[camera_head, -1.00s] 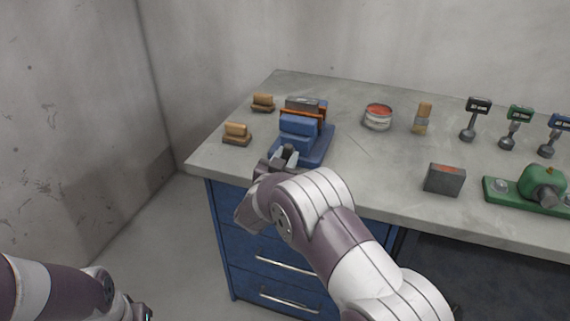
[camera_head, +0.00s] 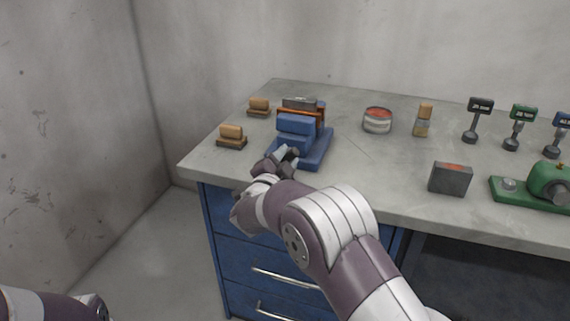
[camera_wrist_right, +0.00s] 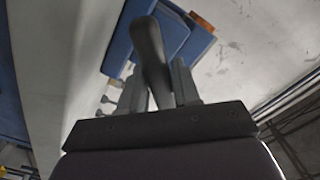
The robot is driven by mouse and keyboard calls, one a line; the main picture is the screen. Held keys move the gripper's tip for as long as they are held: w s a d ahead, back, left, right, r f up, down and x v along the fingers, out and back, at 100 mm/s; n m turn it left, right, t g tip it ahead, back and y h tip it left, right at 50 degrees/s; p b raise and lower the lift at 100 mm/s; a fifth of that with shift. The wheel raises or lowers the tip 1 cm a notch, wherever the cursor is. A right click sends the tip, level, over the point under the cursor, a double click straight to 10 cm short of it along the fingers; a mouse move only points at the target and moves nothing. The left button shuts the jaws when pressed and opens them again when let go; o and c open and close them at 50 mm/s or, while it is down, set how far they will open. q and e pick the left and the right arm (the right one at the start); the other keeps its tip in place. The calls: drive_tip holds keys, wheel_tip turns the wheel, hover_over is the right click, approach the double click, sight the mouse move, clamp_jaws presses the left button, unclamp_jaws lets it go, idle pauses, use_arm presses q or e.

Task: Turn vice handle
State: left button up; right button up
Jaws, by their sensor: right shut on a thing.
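The blue vice (camera_head: 313,147) stands near the left end of the grey workbench, with a grey and orange block in its jaws. My right gripper (camera_head: 284,158) is at the front of the vice, and its arm hides part of that area. In the right wrist view the dark vice handle (camera_wrist_right: 150,55) runs between the two fingers of my right gripper (camera_wrist_right: 160,88), which is shut on it. The blue vice body (camera_wrist_right: 165,30) lies just beyond. Of my left arm only a part shows at the lower left of the head view; its gripper fingers are not visible.
Wooden brushes (camera_head: 232,136) lie left of the vice. A round tin (camera_head: 377,120), a small wooden-handled item (camera_head: 423,119), a grey box (camera_head: 450,179), signed stands (camera_head: 478,121) and a green machine (camera_head: 545,186) stand to the right. Blue drawers (camera_head: 250,263) are below the bench (camera_head: 340,200).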

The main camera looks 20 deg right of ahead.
idle(0.5)
drive_tip(key=o, duration=0.9)
drive_tip(key=shift+d, duration=0.1)
drive_tip(key=shift+o, duration=0.2)
drive_tip(key=v, duration=1.2)
drive_tip(key=shift+s+a, duration=0.25)
drive_tip(key=shift+s, duration=0.05)
drive_tip(key=shift+c, duration=0.3)
